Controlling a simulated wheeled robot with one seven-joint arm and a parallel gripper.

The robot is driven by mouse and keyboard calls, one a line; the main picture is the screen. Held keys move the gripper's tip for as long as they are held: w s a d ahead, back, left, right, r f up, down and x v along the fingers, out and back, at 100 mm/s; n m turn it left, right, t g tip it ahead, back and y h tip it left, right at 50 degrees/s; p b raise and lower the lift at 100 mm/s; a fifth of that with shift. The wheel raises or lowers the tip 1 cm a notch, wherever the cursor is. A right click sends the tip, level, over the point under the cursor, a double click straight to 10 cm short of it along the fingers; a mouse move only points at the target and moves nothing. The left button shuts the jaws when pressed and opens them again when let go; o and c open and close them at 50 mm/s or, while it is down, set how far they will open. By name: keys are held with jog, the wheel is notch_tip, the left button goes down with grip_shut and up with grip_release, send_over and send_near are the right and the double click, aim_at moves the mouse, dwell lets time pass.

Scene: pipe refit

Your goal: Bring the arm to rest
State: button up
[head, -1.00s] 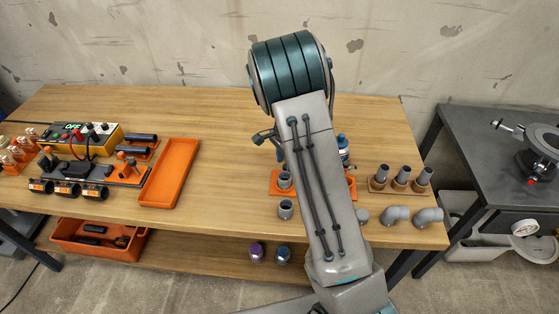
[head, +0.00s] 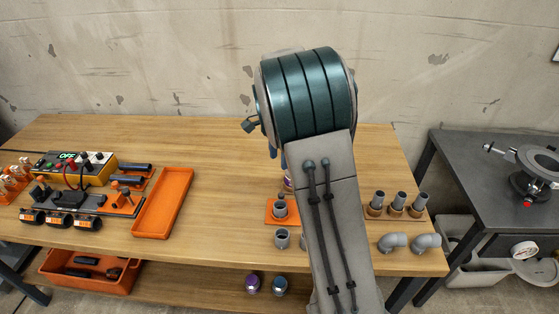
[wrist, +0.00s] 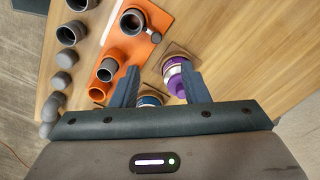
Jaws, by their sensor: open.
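My arm stands large in the middle of the head view and hides most of my gripper there. In the wrist view my gripper (wrist: 160,80) is open, with its two dark fingers spread apart and nothing held. A purple-and-white can (wrist: 176,72) and a blue-topped can (wrist: 149,101) show beyond and between the fingers. I cannot tell the height of the fingers above the bench. The purple can is partly visible beside my arm in the head view (head: 288,183).
The wooden bench (head: 215,150) carries an orange fixture (head: 283,217) with grey pipe parts, an orange tray (head: 163,203), a power unit (head: 78,166), standing pipes (head: 397,203) and grey elbows (head: 410,243). A dark side table (head: 465,160) stands right. Bench space behind the tray is clear.

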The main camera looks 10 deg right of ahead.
dwell(0.3)
jog(key=s+r+n+t, duration=0.1)
jog(key=s+r+n, duration=0.2)
jog(key=s+n, duration=0.4)
jog(key=s+a+r+n+t, duration=0.1)
jog(key=s+n, duration=0.6)
jog(key=s, duration=1.4)
notch_tip(320, 180, up, 2)
jog(key=shift+a+r+t, duration=0.2)
jog(key=shift+t, duration=0.3)
